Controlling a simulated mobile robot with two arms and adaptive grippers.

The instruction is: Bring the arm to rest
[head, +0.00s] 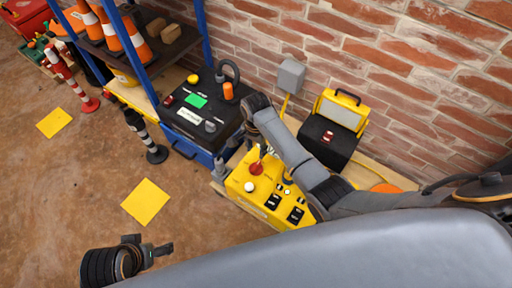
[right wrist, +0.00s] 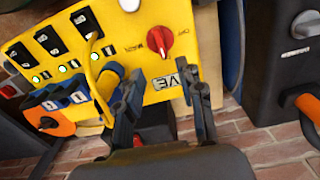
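My right arm (head: 295,155) reaches in from the right over a yellow control box (head: 262,198) with a red knob, a white button and black switches on top. In the right wrist view my right gripper (right wrist: 165,88) is open, its two fingers apart with nothing between them. The box's yellow panel (right wrist: 135,20) and red knob (right wrist: 160,40) show just beyond the fingertips; I cannot tell whether they touch. My left gripper (head: 148,252) is low at the left over the floor, seen partly; its opening is unclear.
A blue-framed black case (head: 205,110) stands beside the yellow box. A black-and-yellow case (head: 332,125) is by the brick wall (head: 370,50). A shelf with orange cones (head: 133,42) is upper left.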

